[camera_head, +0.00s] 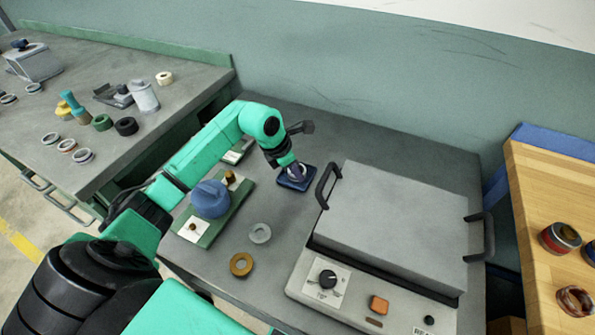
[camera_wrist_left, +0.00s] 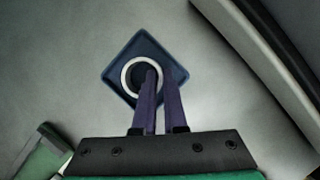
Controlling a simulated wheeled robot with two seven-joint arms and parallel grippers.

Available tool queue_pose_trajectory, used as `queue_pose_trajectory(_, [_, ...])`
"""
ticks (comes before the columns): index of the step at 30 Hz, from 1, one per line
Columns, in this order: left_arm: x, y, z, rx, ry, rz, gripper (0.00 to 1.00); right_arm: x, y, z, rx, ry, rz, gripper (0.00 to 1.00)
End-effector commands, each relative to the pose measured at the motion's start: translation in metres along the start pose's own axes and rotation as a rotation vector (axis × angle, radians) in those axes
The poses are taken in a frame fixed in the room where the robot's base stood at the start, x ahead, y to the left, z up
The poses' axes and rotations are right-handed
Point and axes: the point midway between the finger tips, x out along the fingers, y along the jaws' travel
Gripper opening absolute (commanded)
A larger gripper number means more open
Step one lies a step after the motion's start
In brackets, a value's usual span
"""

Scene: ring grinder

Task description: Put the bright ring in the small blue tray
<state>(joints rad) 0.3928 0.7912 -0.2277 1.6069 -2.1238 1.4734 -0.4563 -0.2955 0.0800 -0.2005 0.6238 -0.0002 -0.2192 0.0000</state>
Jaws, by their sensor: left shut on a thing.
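The small dark blue square tray (camera_head: 296,184) lies on the grey table left of the big grey machine; it also shows in the left wrist view (camera_wrist_left: 117,76). My left gripper (camera_head: 294,168) is over the tray, pointing down. In the left wrist view its two purple fingers (camera_wrist_left: 161,78) are shut on the rim of a bright ring (camera_wrist_left: 128,76), one finger inside the hole and one outside. The ring appears within the tray's outline; I cannot tell whether it touches the tray floor. In the head view the gripper mostly hides the ring. My right gripper is not in view.
A grey ring (camera_head: 260,233) and a brass ring (camera_head: 241,265) lie on the table nearer me. A blue-topped device on a green base (camera_head: 210,198) stands to the left. The grey machine (camera_head: 395,225) with black handles stands close right of the tray.

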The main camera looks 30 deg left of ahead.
Motion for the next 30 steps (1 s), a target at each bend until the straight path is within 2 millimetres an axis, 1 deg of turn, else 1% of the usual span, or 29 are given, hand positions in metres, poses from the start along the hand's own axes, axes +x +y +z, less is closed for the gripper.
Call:
queue_pose_trajectory(8, [0.004, 0.001, -0.001, 0.001, -0.002, 0.002, 0.0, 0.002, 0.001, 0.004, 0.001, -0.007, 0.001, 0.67])
queue_pose_trajectory(9, [0.005, 0.001, -0.002, 0.001, -0.001, 0.002, 0.13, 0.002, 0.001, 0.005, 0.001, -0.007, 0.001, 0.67])
queue_pose_trajectory(11, [0.004, 0.0, -0.001, 0.001, -0.001, 0.001, 0.36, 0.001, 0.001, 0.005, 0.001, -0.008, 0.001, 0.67])
queue_pose_trajectory(12, [0.004, 0.0, -0.001, 0.001, -0.001, 0.001, 0.4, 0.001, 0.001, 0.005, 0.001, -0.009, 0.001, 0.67])
queue_pose_trajectory(17, [0.003, 0.0, -0.001, 0.001, -0.001, 0.001, 0.4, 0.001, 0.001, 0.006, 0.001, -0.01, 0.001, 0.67])
queue_pose_trajectory(20, [-0.001, 0.001, 0.0, 0.001, -0.002, 0.002, 0.4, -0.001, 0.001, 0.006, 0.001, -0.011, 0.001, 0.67])
queue_pose_trajectory(23, [-0.014, 0.002, -0.001, 0.003, -0.002, 0.006, 0.4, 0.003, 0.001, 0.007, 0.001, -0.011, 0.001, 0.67])
queue_pose_trajectory(26, [-0.038, 0.002, -0.001, 0.004, -0.002, 0.008, 0.4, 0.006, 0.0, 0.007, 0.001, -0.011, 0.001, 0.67])
queue_pose_trajectory(30, [-0.078, 0.002, -0.001, 0.002, -0.002, 0.008, 0.4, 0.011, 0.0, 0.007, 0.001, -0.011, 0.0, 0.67])
